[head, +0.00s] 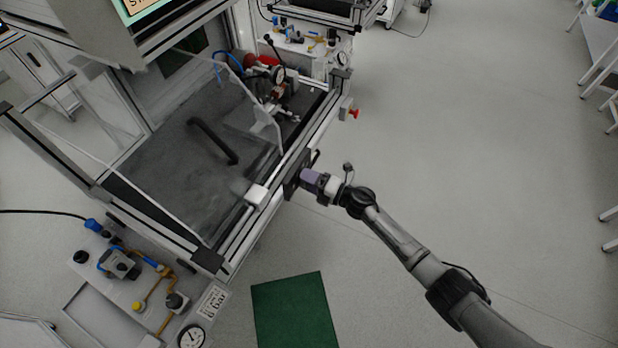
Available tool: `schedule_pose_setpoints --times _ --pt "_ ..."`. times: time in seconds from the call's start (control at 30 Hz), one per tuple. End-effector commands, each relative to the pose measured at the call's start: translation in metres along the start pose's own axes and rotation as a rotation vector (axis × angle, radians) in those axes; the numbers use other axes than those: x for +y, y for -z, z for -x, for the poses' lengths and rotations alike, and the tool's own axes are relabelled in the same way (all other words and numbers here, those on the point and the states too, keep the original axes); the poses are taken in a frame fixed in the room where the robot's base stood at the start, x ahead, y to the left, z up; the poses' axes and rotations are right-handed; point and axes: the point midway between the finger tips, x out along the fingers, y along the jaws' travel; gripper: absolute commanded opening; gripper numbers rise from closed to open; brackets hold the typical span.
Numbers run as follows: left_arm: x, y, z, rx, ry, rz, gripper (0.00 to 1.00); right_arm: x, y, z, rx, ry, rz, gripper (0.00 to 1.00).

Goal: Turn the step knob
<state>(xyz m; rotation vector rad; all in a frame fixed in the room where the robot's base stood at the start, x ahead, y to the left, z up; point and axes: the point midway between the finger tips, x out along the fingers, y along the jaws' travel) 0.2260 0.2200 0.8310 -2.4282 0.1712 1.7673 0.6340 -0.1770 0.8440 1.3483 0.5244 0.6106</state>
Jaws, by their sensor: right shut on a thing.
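My right gripper (306,180) reaches in from the lower right to a dark panel (294,176) on the front edge of the test bench. Its fingers are shut at the face of this panel, on what appears to be the step knob. The knob itself is hidden behind the gripper, so its angle cannot be told. My left gripper is not in view.
The test bench (165,190) has a clear shield and a dark tray. A red button (353,114) on a small grey box sits farther along its edge. A pneumatic panel with a gauge (191,336) is at lower left. A green mat (292,310) lies on open floor.

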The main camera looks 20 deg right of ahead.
Motion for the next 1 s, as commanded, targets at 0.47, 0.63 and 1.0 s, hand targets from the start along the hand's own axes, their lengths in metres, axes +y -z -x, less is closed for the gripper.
schedule_pose_setpoints --times 0.47,0.63,1.0 --pt "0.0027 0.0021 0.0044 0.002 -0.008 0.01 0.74 -0.0002 -0.0004 0.0001 -0.001 0.0 -0.075 0.35" --pt "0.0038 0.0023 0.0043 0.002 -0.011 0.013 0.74 -0.0002 -0.0003 0.0001 -0.001 0.0 -0.075 0.35" --pt "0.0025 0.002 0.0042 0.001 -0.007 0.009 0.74 -0.0002 -0.0001 0.0001 0.0 0.0 -0.074 0.84"
